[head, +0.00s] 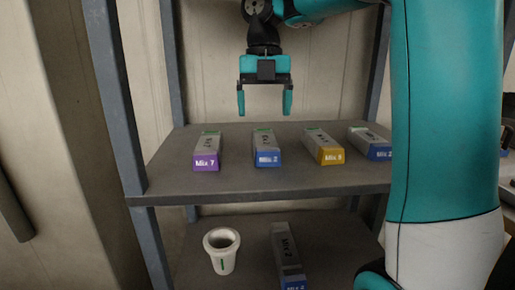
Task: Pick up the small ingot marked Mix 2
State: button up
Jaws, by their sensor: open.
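My gripper (265,106) is open and empty, pointing down above the back of the upper shelf. Below it in the picture lies a grey ingot with a blue end (267,150) that appears to read Mix 2. Another blue-ended ingot (371,142), its label seeming to read Mix 2, lies at the right of the same shelf, close to my arm in the picture.
A purple-ended ingot marked Mix 7 (206,151) and a yellow-ended ingot (323,147) flank the middle blue one, with gaps between. A white cup (222,252) stands on the lower shelf. Metal posts frame the upper shelf (220,185). My arm hides the right side.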

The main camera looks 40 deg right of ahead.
aim_at(265, 138)
jog(key=f+b, duration=0.4)
jog(key=f, duration=0.1)
jog(key=s+f+b, duration=0.1)
jog(key=f+b, duration=0.1)
jog(key=shift+a+f, duration=0.15)
jog(key=shift+a, duration=0.05)
jog(key=c, duration=1.3)
